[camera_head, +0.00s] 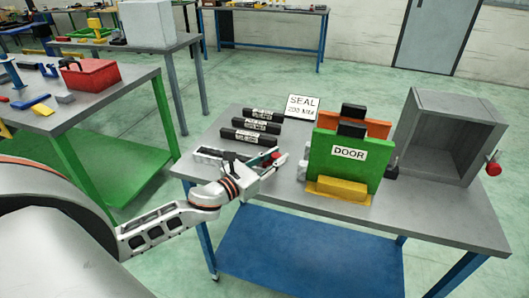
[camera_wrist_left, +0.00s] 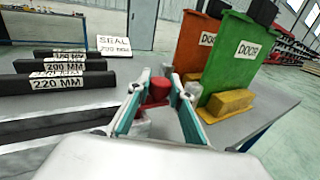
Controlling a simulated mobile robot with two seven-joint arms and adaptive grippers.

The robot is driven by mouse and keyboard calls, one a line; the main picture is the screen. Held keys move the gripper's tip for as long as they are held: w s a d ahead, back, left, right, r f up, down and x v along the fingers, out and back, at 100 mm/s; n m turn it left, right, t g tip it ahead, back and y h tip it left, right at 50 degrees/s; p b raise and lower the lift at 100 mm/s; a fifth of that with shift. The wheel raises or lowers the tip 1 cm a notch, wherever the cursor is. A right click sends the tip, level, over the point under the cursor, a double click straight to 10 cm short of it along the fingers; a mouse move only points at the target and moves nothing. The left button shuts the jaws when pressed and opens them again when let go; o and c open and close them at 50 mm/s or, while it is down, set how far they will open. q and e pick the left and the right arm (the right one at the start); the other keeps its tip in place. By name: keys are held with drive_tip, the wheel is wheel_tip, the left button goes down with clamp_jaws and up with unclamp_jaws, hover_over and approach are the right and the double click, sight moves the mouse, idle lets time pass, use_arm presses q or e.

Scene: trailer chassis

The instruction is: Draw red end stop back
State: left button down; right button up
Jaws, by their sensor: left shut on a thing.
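The red end stop (camera_wrist_left: 156,90) is a small red block between the fingers of my left gripper (camera_wrist_left: 158,82) in the left wrist view. My left gripper is shut on it. In the head view my left gripper (camera_head: 279,160) is low over the near left part of the grey table, and only a little red of the stop (camera_head: 275,155) shows beside the fingers. A grey slotted rail (camera_head: 210,155) lies to the left, partly hidden behind my wrist. My right gripper is not in view.
Black labelled seal bars (camera_head: 250,136) lie behind the gripper, with a SEAL sign (camera_head: 301,107) beyond. A green door panel (camera_head: 335,165) in a yellow base (camera_head: 338,190) and an orange one (camera_head: 375,129) stand to the right. A grey open box (camera_head: 440,140) stands farther right.

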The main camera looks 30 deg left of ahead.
use_arm(q)
drive_tip(key=shift+d, duration=0.15)
drive_tip(key=c, duration=2)
unclamp_jaws()
drive_tip(key=shift+o, duration=1.1)
drive_tip(key=shift+d, duration=0.1)
drive_tip(key=v, duration=1.2)
